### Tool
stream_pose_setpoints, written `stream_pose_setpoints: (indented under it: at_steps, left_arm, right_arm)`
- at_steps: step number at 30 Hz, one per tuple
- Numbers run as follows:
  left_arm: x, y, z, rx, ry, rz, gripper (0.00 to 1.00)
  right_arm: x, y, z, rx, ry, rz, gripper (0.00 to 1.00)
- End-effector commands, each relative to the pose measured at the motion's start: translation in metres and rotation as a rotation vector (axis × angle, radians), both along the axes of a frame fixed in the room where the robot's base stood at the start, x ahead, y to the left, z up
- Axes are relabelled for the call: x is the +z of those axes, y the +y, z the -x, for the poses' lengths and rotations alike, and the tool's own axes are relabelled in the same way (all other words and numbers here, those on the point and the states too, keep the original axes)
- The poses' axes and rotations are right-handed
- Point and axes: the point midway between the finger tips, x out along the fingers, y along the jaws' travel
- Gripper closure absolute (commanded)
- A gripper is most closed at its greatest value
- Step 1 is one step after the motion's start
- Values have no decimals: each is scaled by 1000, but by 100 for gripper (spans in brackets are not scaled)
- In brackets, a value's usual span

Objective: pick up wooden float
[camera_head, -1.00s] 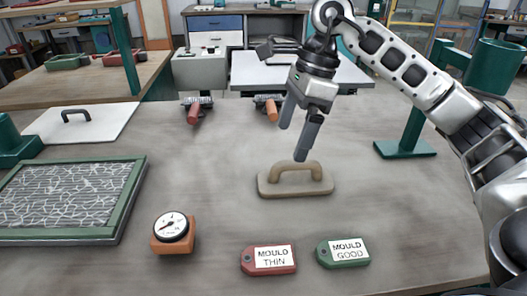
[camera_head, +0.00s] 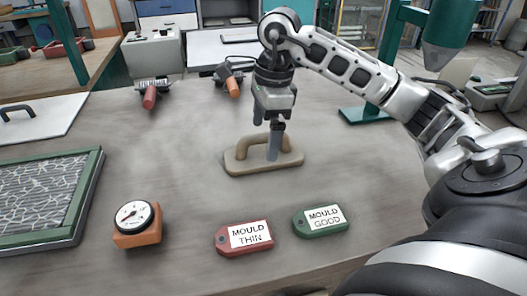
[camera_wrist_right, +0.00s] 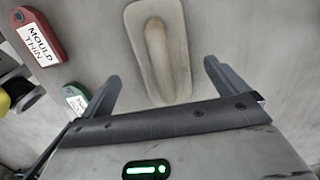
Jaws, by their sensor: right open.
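The wooden float (camera_head: 237,166), a pale tan board with an arched handle, lies flat on the table (camera_head: 185,185), handle up. My right gripper (camera_head: 268,138) points down over it, its fingers apart. In the head view one finger overlaps the handle; contact cannot be told. In the right wrist view the float (camera_wrist_right: 158,50) lies between the lines of the two open fingers, mostly beyond the tips (camera_wrist_right: 159,72). The left gripper is not in view.
A red MOULD THIN tag (camera_head: 245,237) and a green MOULD GOOD tag (camera_head: 322,220) lie in front. A dial gauge (camera_head: 136,222) stands to the left, near a green-framed mesh screen (camera_head: 42,200). Two handled tools (camera_head: 151,92) (camera_head: 231,80) lie behind.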

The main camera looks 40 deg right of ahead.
Motion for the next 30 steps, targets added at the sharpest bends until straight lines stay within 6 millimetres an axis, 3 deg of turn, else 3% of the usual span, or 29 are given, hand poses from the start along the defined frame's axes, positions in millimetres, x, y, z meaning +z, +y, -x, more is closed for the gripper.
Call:
stream_pose_setpoints:
  at_steps: [6, 15, 17, 21, 30]
  left_arm:
    - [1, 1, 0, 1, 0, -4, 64]
    - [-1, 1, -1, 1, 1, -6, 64]
    - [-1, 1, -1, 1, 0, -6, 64]
    - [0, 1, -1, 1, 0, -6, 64]
    - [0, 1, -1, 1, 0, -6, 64]
  right_arm:
    - [-32, 2, -4, -1, 4, -2, 2]
    - [-38, 2, -5, -1, 0, 0, 2]
    - [-38, 2, -5, -1, 0, 0, 13]
    - [-38, 2, -5, -1, 0, 0, 52]
    - [-37, 2, -5, -1, -2, 0, 54]
